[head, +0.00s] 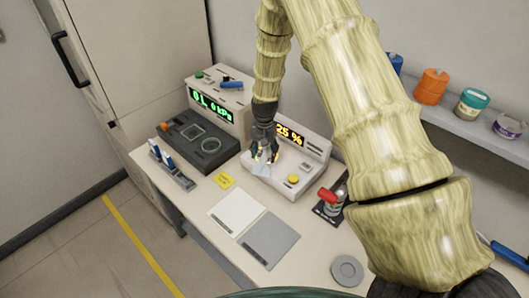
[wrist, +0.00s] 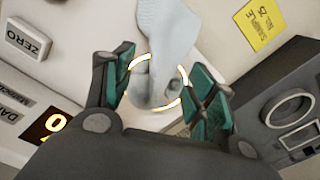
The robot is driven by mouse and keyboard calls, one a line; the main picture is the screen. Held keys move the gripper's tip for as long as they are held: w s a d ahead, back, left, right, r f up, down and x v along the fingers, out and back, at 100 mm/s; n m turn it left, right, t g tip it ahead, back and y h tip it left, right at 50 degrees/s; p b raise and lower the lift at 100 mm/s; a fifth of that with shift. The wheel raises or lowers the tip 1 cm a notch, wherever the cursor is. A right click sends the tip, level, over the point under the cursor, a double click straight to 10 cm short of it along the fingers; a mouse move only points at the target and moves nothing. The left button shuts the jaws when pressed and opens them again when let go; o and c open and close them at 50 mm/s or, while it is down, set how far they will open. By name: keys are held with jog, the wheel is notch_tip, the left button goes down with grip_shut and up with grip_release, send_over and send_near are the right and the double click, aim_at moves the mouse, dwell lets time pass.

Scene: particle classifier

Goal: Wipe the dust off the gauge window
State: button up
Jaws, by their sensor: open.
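A pale grey-blue cloth (head: 262,171) lies crumpled on the white device with the orange "25 %" display (head: 291,134). In the wrist view the cloth (wrist: 166,38) reaches down between my fingers, with a glowing ring (wrist: 184,92) around its lower end. My gripper (head: 265,153) points down over this device. In the wrist view its teal-padded fingers (wrist: 162,78) are spread on both sides of the cloth, with gaps showing. I cannot tell which surface is the gauge window, nor see dust. A green "kPa" display (head: 211,106) stands at the back left.
A dark grey unit (head: 199,139) stands to the left. A yellow note (head: 223,181), a white pad (head: 236,212) and a grey pad (head: 270,240) lie in front. A shelf (head: 478,131) with jars is at the upper right.

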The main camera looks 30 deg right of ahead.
aim_at(264, 161)
jog(key=shift+o, duration=0.6)
jog(key=shift+f, duration=0.15)
jog(key=shift+f+b, duration=0.8)
jog(key=shift+f, duration=0.6)
jog(key=shift+s+r, duration=0.15)
jog(key=shift+s, duration=0.05)
jog(key=c, duration=0.9)
jog(key=shift+a, duration=0.15)
jog(key=c, duration=0.3)
